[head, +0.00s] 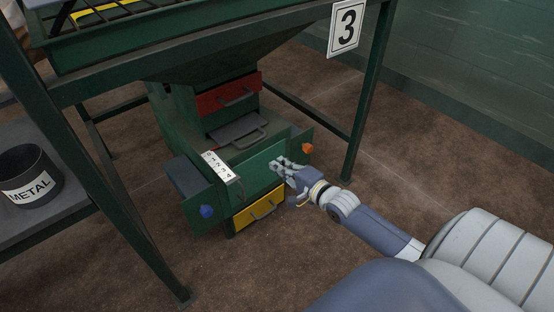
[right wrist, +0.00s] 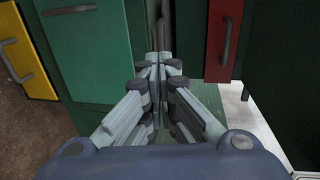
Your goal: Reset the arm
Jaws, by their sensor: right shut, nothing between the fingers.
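My right arm reaches in from the right in the head view. My right gripper (head: 279,164) is shut and empty, at the front of the green machine (head: 255,163) under the hopper. In the right wrist view the closed fingers (right wrist: 159,65) point toward green panels; I cannot tell whether they touch anything. A red drawer (head: 229,95) with a handle is above and a yellow drawer (head: 258,211) is below. They also show in the right wrist view, red at right (right wrist: 223,40) and yellow at left (right wrist: 22,55). My left gripper is out of view.
Green frame legs stand at left (head: 115,190) and right (head: 366,95) of the machine. A dark METAL bin (head: 30,180) stands on a grey shelf at left. A blue knob (head: 207,211) and an orange knob (head: 307,148) are on side flaps. Brown floor is open at right.

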